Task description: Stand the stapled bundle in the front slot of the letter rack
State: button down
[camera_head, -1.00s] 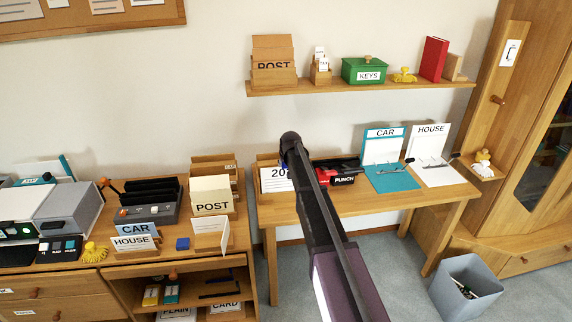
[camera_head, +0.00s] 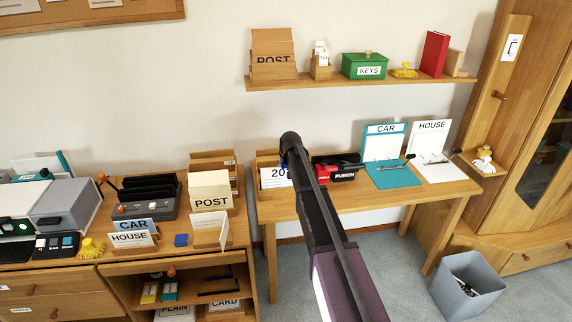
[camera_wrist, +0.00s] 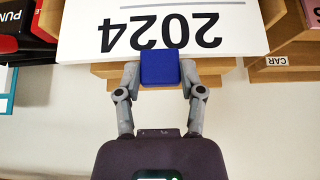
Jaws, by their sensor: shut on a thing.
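The stapled bundle appears to be the white sheet printed 2024 (camera_head: 272,178), at the left end of the desk. It also shows upside down in the wrist view (camera_wrist: 240,28). A small blue block or tab (camera_wrist: 160,68) is at its edge. My gripper (camera_wrist: 160,80) is shut on this blue piece, with one finger on each side. The wooden letter rack (camera_head: 264,158) is at the bundle, with wood showing just behind and below the sheet. The bundle seems upright at the rack's front; how deep its hidden edge sits cannot be told. My arm hides the gripper in the head view.
A black and red punch (camera_head: 338,168) lies close right of the bundle. Teal CAR (camera_head: 388,175) and white HOUSE (camera_head: 433,168) boards stand further right. A shelf (camera_head: 360,83) runs above the desk.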

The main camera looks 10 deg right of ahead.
jog(key=shift+c, duration=0.6)
grip_release()
jog(key=shift+o, duration=0.6)
jog(key=shift+r, duration=0.2)
notch_tip(320, 180, up, 8)
jog(key=p, duration=0.8)
jog(key=shift+f, duration=0.15)
jog(key=s+f+g, duration=0.2)
jog(key=s+g, duration=0.4)
jog(key=s, duration=3.8)
jog(key=shift+s+f, duration=0.2)
jog(key=shift+f, duration=0.2)
